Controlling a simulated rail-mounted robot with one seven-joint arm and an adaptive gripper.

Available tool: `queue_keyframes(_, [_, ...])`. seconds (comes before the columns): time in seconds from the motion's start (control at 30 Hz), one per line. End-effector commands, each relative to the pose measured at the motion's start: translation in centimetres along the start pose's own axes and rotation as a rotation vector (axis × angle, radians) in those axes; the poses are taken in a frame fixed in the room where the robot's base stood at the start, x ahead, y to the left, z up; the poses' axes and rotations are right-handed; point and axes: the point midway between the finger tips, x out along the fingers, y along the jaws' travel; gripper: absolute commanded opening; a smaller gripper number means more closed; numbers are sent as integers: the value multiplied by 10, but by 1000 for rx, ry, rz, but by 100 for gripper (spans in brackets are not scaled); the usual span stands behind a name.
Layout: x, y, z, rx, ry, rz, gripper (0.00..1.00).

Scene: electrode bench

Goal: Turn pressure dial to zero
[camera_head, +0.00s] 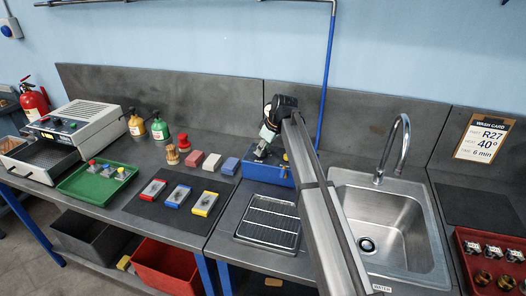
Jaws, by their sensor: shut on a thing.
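A blue box-shaped unit (258,173) stands on the bench between the colored blocks and the sink, and a blue pipe comes down the wall behind it. My gripper (260,154) points down at the top of this unit, and its fingers are shut at that spot. The pressure dial is not clearly visible. It appears to be between my fingers on the unit, hidden by them, so I cannot read its setting. My arm crosses in front of the unit's right side.
A dark drain rack (270,222) lies in front of the blue unit. A steel sink (390,225) with a tall tap (397,145) is to the right. Colored blocks (211,163) and a green tray (72,188) are to the left. A wash card (483,137) hangs at right.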

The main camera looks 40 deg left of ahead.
Motion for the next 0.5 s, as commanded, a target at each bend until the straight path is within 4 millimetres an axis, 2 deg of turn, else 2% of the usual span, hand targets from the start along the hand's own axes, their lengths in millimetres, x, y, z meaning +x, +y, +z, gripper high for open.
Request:
queue_keyframes(0.23, [2, 2, 0, -143, -1, -61, 0])
queue_keyframes(0.5, [1, 1, 0, -224, -1, -93, 0])
